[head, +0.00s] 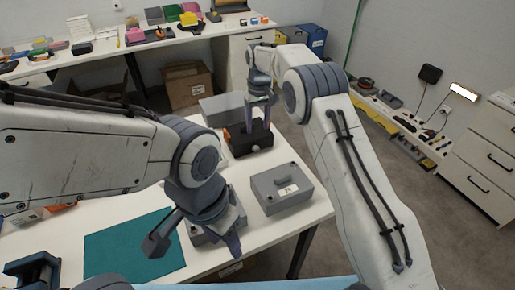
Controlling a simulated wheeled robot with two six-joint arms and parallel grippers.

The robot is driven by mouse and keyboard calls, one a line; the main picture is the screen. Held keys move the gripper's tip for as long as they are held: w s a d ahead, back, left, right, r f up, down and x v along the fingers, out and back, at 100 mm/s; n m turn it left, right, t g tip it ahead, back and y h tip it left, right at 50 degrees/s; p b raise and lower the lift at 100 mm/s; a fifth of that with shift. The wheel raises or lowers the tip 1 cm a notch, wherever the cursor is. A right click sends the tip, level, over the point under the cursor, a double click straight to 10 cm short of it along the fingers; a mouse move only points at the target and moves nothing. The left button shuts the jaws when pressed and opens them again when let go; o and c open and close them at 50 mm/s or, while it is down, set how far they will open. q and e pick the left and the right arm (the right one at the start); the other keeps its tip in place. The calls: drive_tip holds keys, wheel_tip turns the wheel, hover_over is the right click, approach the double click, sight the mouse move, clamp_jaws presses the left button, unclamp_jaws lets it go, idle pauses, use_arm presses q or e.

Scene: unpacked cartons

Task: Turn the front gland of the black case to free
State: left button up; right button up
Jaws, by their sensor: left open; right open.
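The black case (248,141) stands on the white table near its far right part, with an orange part (227,134) at its left side. My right gripper (259,112) is open and points down at the top of the black case. I cannot tell whether it touches the case. The front gland is too small to make out. My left gripper (196,246) is open, low over the near part of the table, apart from the black case.
A grey case with a label (282,190) stands right of my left gripper. Another grey box (222,108) stands behind the black case. A teal mat (130,250) lies at the left. A cardboard carton (188,85) is on the floor behind.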

sight(257, 147)
wheel_tip(257, 147, down, 10)
drive_tip(key=shift+s+a+p, duration=0.1)
drive_tip(key=shift+a+p, duration=0.05)
drive_tip(key=shift+p, duration=0.35)
clamp_jaws()
